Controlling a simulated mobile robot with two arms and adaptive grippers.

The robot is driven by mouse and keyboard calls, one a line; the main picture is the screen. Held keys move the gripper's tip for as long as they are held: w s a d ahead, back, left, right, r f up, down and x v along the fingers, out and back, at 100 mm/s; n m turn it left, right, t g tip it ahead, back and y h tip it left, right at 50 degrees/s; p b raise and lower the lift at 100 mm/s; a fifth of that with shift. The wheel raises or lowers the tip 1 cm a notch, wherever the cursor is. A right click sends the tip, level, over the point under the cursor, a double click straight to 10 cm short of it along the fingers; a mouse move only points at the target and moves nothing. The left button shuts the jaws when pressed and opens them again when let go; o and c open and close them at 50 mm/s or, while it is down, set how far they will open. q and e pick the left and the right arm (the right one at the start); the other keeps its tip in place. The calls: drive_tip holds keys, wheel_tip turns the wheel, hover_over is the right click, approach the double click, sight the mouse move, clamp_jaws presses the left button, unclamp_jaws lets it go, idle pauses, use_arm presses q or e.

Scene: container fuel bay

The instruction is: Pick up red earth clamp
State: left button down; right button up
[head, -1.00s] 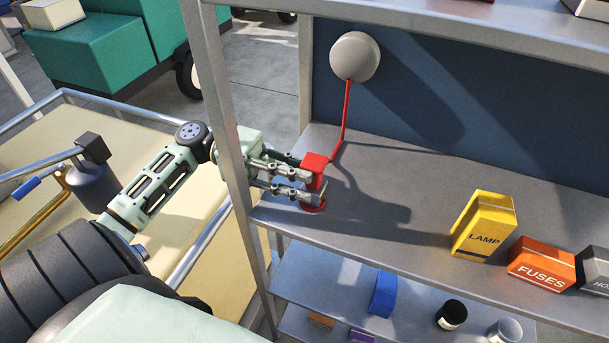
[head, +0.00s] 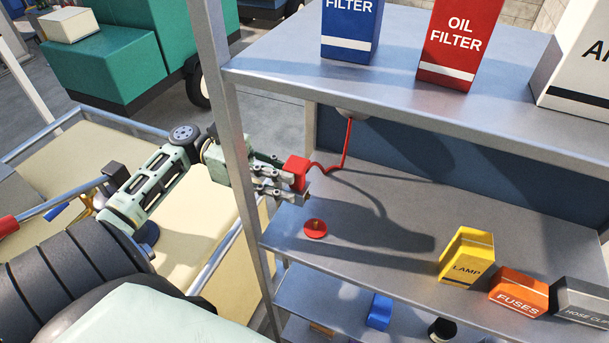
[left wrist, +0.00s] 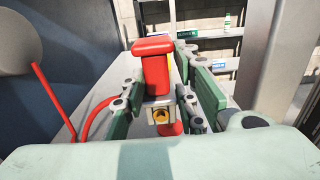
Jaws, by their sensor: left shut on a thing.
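The red earth clamp (head: 297,171) is between the fingers of my left gripper (head: 290,182), which is shut on it. The clamp is held above the shelf, apart from a round red disc (head: 315,228) on the shelf below. A red cable (head: 346,145) runs from the clamp to the grey round reel (head: 352,113), mostly hidden by the upper shelf. In the left wrist view the clamp (left wrist: 155,68) stands upright between the green fingers, and the reel (left wrist: 30,42) is at left. My right gripper is not in view.
A shelf post (head: 228,130) stands just beside my left wrist. The upper shelf (head: 400,85) carries filter boxes. A yellow lamp box (head: 467,258), an orange fuses box (head: 518,292) and a grey box (head: 580,301) stand at right. The shelf middle (head: 385,225) is clear.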

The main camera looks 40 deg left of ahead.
use_arm(q)
drive_tip(key=b+v, duration=0.1)
drive_tip(key=v, duration=1.2)
drive_tip(key=shift+a+b, duration=0.3)
drive_tip(key=shift+a, duration=0.05)
